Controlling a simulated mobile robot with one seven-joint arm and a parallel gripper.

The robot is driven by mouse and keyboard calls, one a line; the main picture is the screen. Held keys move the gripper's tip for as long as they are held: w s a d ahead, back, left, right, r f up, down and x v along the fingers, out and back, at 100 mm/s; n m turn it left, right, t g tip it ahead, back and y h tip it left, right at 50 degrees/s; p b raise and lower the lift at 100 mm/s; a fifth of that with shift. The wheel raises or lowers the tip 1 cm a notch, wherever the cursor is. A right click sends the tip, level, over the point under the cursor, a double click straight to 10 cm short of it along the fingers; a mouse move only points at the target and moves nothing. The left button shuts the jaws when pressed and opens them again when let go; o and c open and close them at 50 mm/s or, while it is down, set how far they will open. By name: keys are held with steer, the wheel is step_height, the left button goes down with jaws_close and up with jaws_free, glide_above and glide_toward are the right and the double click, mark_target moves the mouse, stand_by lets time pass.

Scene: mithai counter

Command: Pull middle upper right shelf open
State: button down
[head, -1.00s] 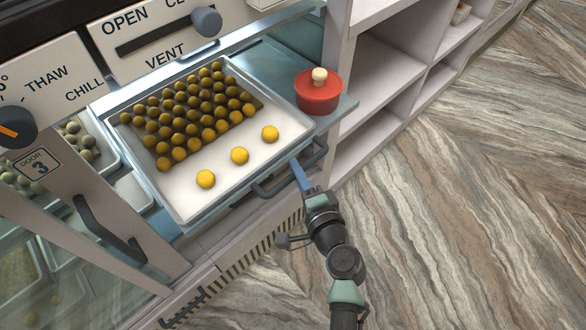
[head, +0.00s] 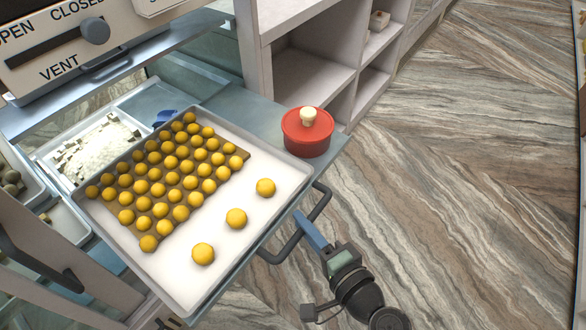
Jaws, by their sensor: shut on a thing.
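The shelf (head: 250,108) is a grey-blue sliding shelf and stands pulled out from the counter. It bears a white tray of yellow sweets and a red lidded pot. Its dark bar handle (head: 277,257) runs along the front edge. My gripper (head: 304,222) is shut on the right part of this handle, its blue finger lying against the bar. The far fingertip is hidden behind the bar.
The tray (head: 275,172) holds several rows of yellow balls and three loose ones. The red pot (head: 307,133) stands near the shelf's right corner. Another tray (head: 72,157) with white pieces lies lower behind. White open shelving (head: 310,70) stands at the back. The wood-patterned floor (head: 470,170) is clear on the right.

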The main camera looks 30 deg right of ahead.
steer(key=shift+s+d, duration=0.1)
steer(key=shift+s, duration=0.15)
steer(key=c, duration=0.8)
jaws_free()
steer(key=s+r, duration=0.2)
steer(key=s, duration=1)
steer(key=shift+s+a+r, duration=0.2)
steer(key=shift+s+a, duration=0.15)
